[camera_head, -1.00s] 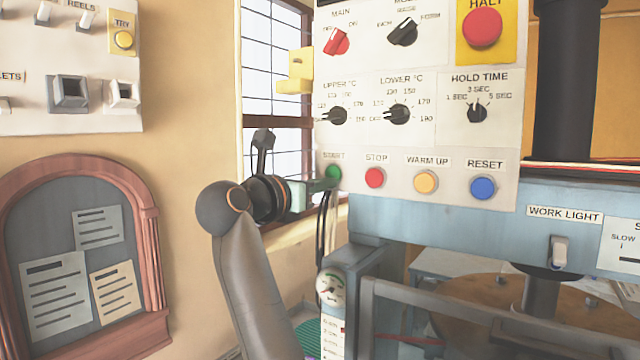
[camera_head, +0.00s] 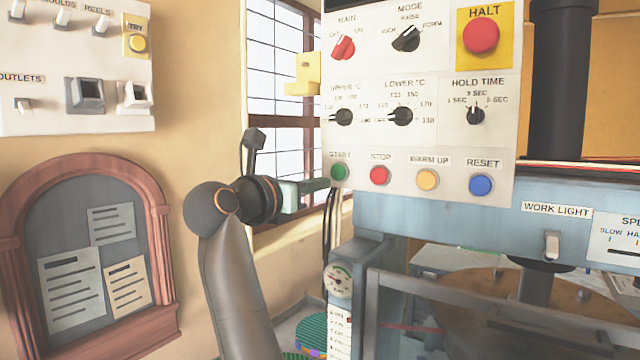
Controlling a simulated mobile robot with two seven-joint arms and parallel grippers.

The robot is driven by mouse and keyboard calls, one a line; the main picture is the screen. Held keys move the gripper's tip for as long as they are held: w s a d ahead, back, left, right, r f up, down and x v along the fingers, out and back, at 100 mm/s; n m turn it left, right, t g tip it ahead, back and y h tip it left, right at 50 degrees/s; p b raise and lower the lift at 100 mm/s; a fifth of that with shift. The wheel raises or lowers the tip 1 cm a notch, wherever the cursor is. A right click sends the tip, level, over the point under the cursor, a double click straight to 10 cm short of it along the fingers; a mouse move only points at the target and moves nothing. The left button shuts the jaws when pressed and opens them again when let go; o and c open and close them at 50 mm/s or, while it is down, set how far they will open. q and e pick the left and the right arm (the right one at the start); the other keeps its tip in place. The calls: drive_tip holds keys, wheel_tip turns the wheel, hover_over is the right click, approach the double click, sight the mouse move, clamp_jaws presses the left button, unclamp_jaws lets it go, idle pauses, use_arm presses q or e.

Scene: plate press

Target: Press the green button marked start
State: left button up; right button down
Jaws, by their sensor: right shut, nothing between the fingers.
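The green start button (camera_head: 339,172) is at the lower left corner of the white control panel (camera_head: 440,150), under a label reading START. The fingertips are just left of and slightly below the green button in the picture. The whole button face shows, and I cannot tell whether the tips touch its side. My left gripper is out of view.
The red stop button (camera_head: 379,175), yellow warm up button (camera_head: 427,179) and blue reset button (camera_head: 481,185) sit in the same row to the right. The red HALT button (camera_head: 481,36) is above. A gauge (camera_head: 339,280) and a grey rail (camera_head: 450,305) are below.

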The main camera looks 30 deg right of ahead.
drive_tip(key=b+v, duration=0.1)
drive_tip(key=v, duration=0.8)
drive_tip(key=shift+a+f, duration=0.1)
drive_tip(key=shift+a, duration=0.1)
